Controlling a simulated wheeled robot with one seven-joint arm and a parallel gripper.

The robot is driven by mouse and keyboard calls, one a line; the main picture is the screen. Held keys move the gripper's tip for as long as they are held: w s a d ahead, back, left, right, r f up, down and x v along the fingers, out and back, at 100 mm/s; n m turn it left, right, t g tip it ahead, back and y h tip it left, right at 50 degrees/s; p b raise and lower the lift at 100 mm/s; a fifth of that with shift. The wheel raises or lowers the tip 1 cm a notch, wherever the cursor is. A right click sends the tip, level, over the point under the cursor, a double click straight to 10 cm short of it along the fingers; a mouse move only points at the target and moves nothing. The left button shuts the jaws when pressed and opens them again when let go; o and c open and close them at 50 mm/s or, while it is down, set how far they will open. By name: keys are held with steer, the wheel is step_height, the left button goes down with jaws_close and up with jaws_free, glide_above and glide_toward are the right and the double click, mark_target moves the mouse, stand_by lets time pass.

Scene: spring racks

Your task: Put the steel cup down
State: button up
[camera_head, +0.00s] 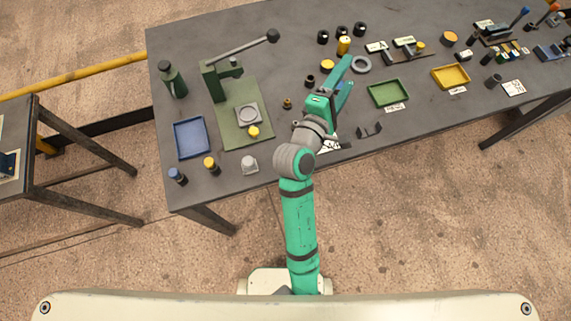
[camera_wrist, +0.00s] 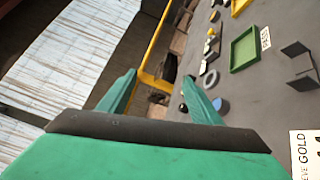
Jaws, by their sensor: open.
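A small pale grey, cup-shaped thing (camera_head: 249,164) stands on the table near its front left edge; it looks like the steel cup. My gripper (camera_head: 347,74) is over the middle of the table, well to the right of the cup and farther back. In the wrist view my gripper (camera_wrist: 159,80) has its two green fingers apart and nothing between them. The cup does not show in the wrist view.
A green press (camera_head: 212,82) with a long lever stands on the dark table at the left. A blue tray (camera_head: 175,139), a green tray (camera_head: 372,96) and a yellow tray (camera_head: 436,76) lie around. A grey ring (camera_head: 361,58) is near my gripper. Bare table lies front right.

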steer(key=s+a+f+m+y, duration=0.1)
steer(key=s+a+f+y, duration=0.1)
steer(key=s+f, duration=0.2)
steer(key=s+a+f+m+y, duration=0.1)
steer(key=s+a+f+y, duration=0.1)
steer(key=s+f, duration=0.3)
steer(key=s+a+f+y, duration=0.2)
steer(key=s+f+y, duration=0.1)
steer(key=s+f, duration=0.2)
steer(key=shift+s+a+f+m+y, duration=0.1)
steer(key=shift+s+a+m+y, duration=0.1)
steer(key=shift+s, duration=0.35)
steer(key=shift+s+a+m+y, duration=0.15)
steer(key=shift+s+m+y, duration=0.05)
steer(key=shift+s, duration=0.3)
steer(key=s+a+m, duration=0.4)
steer(key=s+m, duration=0.2)
steer(key=s, duration=0.3)
steer(key=s+a+m+y, duration=0.1)
steer(key=s+a+m, duration=0.2)
steer(key=s+m, duration=0.3)
steer(key=s, duration=0.3)
steer(key=shift+s+a, duration=0.35)
